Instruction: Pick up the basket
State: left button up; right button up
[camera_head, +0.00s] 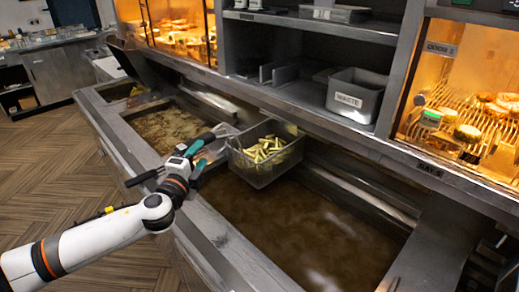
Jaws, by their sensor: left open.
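My left gripper (205,153) is at the left of the basket, at the front edge of the fryer. It is open, with dark and teal fingers pointing toward the basket's near-left side. Whether the fingers touch the basket or its handle cannot be told. My right gripper is not in view.
Another oil vat (167,128) lies farther left. A grey bin marked WASTE (356,96) stands on the shelf above. A lit warming cabinet (467,95) with food is at the right. The near oil surface (300,235) is open, and floor is free at left.

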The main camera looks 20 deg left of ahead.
aim_at(210, 140)
pick_arm(q)
jog(key=w, duration=0.3)
jog(key=shift+w+p, duration=0.2)
jog(key=shift+p, duration=0.2)
jog(key=shift+w+r, duration=0.1)
jog(key=shift+w, duration=0.25)
jog(key=w+p, duration=0.2)
jog(key=w, duration=0.2)
jog(key=shift+a, duration=0.15)
jog(key=shift+w+f, duration=0.25)
jog(key=shift+w, duration=0.05)
grip_shut()
jog(key=shift+r, duration=0.1)
